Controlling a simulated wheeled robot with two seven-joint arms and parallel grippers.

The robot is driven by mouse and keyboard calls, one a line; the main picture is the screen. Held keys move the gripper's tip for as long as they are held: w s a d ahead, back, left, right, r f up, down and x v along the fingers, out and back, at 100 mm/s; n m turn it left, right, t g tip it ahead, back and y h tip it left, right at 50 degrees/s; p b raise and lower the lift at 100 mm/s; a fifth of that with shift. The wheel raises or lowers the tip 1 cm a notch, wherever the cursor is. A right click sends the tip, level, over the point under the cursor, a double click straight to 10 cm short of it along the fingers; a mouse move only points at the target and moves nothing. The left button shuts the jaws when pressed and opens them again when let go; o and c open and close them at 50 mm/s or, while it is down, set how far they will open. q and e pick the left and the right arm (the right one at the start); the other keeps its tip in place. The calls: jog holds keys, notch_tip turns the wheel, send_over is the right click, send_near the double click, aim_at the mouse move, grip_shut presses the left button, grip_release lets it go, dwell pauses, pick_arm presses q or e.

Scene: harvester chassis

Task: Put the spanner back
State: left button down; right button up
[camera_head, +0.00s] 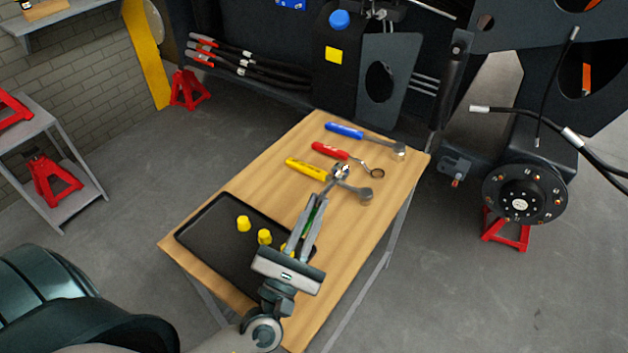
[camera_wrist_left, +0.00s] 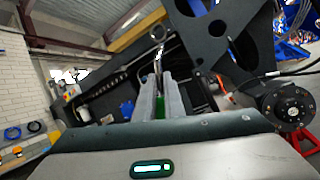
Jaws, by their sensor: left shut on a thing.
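My left gripper (camera_head: 320,193) is shut on a green-handled spanner (camera_head: 311,213), over the wooden table (camera_head: 360,255). In the left wrist view the spanner's green handle (camera_wrist_left: 160,105) shows between the fingers (camera_wrist_left: 165,82), and its ring end (camera_wrist_left: 158,32) points away from the gripper. In the head view its metal end (camera_head: 341,172) overlaps the yellow-handled tool, so I cannot tell its exact height above the table. My right gripper is not in view.
On the table lie a blue-handled tool (camera_head: 345,131), a red-handled ring spanner (camera_head: 330,151) and a yellow-handled tool (camera_head: 306,169). A black tray (camera_head: 215,235) holds several yellow caps (camera_head: 244,223). The dark chassis (camera_head: 300,80) stands behind the table.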

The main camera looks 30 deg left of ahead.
pick_arm(q)
jog(key=shift+d, duration=0.1)
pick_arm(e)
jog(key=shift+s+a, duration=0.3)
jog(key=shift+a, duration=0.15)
